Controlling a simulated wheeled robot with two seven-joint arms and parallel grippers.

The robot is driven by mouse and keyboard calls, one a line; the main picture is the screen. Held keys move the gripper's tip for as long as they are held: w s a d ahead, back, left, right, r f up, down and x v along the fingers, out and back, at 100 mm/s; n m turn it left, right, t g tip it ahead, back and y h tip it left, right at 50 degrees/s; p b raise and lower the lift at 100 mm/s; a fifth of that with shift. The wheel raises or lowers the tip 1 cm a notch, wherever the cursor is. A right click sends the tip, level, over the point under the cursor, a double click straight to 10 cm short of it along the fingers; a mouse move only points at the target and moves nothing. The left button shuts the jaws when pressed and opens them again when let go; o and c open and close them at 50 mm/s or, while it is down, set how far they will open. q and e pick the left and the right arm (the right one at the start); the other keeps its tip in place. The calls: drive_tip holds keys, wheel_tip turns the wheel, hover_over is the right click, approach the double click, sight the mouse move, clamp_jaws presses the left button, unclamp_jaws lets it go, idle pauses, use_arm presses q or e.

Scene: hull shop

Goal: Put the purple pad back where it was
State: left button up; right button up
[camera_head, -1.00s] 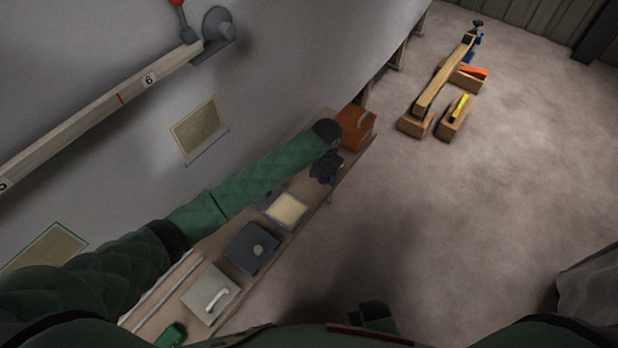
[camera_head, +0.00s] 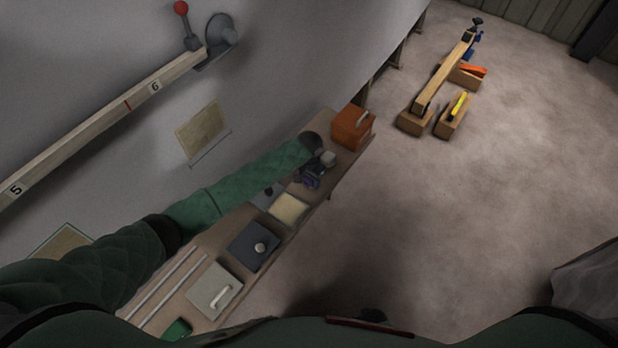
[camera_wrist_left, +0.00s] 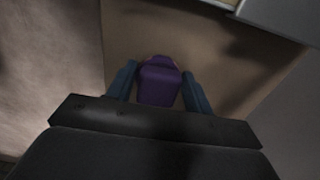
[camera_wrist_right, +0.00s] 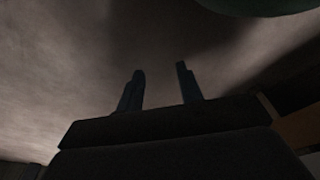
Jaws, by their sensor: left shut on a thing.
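The purple pad (camera_wrist_left: 160,82) is between the two fingers of my left gripper (camera_wrist_left: 159,90) in the left wrist view. My left gripper is shut on it. In the head view the left gripper (camera_head: 311,180) is over the bench, between the orange box and the cream-filled tray, and only a little purple shows. Bare wooden bench top lies below the pad in the left wrist view; I cannot tell whether the pad touches it. My right gripper (camera_wrist_right: 160,88) has its fingers apart with nothing between them, in front of what looks like the floor.
On the bench (camera_head: 188,246) stand an orange box (camera_head: 352,128), a cream-filled tray (camera_head: 288,209), a dark lidded box (camera_head: 252,247), a grey lid with a white handle (camera_head: 212,289) and two rods. The wall runs along the bench's back. Open floor (camera_head: 450,220) lies right.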

use_arm(q)
drive_tip(key=o, duration=0.9)
drive_tip(key=shift+r+b, duration=0.3)
drive_tip(key=shift+r, duration=0.2)
drive_tip(key=shift+r+b, duration=1.5)
drive_tip(key=shift+r, duration=4)
use_arm(e)
wheel_tip(320, 180, up, 8)
drive_tip(key=w+a, duration=0.1)
drive_tip(key=a, duration=0.1)
drive_tip(key=shift+w+a+r+g, duration=0.15)
drive_tip(key=shift+w+r+g, duration=0.05)
drive_tip(key=shift+w+g, duration=0.2)
drive_tip(key=shift+s, duration=0.1)
